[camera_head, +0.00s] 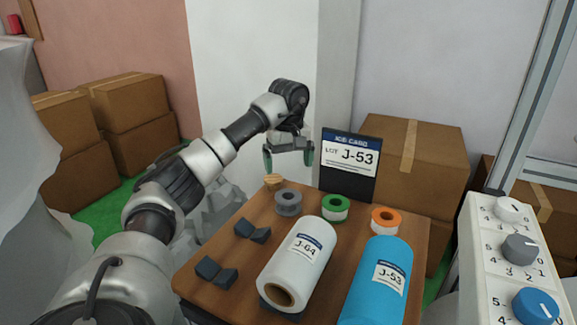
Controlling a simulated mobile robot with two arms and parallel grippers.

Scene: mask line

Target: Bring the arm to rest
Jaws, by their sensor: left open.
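My left arm comes in from the lower left and reaches over the back of a wooden table (240,278). My left gripper (289,158) hangs at its end, fingers down. Its two green-padded fingers are apart, with nothing seen between them. It is in the air above a small tan wooden piece (273,182) at the table's back edge, left of the dark "LOT J-53" sign (350,179). My right gripper does not show.
On the table are grey (288,203), green (335,208) and orange (386,220) rolls, a white roll (312,241) marked J-64, a blue roll (385,262) marked J-53 and dark blocks (216,272). A knob panel (483,236) stands right. Cardboard boxes (428,190) stand behind.

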